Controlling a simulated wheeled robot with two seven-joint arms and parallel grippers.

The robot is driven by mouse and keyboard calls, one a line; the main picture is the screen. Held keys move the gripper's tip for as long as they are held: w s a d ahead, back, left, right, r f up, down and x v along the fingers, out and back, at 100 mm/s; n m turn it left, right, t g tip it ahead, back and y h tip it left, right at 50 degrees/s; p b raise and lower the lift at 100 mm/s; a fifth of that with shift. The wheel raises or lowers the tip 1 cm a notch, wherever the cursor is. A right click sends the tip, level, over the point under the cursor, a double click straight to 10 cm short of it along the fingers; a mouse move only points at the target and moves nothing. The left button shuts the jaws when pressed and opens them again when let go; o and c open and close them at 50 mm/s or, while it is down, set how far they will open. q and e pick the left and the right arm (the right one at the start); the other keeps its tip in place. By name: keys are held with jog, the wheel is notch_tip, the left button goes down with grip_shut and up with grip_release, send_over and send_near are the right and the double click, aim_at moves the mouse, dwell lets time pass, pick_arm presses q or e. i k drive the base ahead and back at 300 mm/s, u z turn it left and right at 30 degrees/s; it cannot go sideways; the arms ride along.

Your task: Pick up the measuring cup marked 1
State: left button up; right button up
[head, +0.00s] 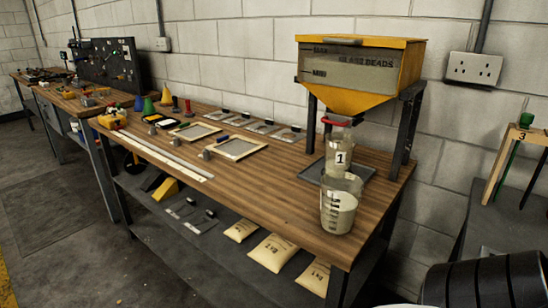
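The measuring cup marked 1 (339,172) is a clear cup with a white label bearing a black 1. It stands under the outlet of the yellow glass bead hopper (362,98), at the right end of the wooden bench. A second clear measuring cup (338,218) stands in front of it, nearer the bench's front edge, and hides its lower part. This front cup has dark graduation marks and pale contents; I see no number on it.
The hopper stands on dark legs over a dark tray (366,172). Wooden frames (236,148) and small tools lie farther left on the bench (270,190). Bead bags (272,252) lie on the lower shelf.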

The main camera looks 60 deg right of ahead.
aim_at(340, 146)
jog(key=u, duration=0.05)
jog(key=i, duration=2.75)
jog(key=z, duration=2.35)
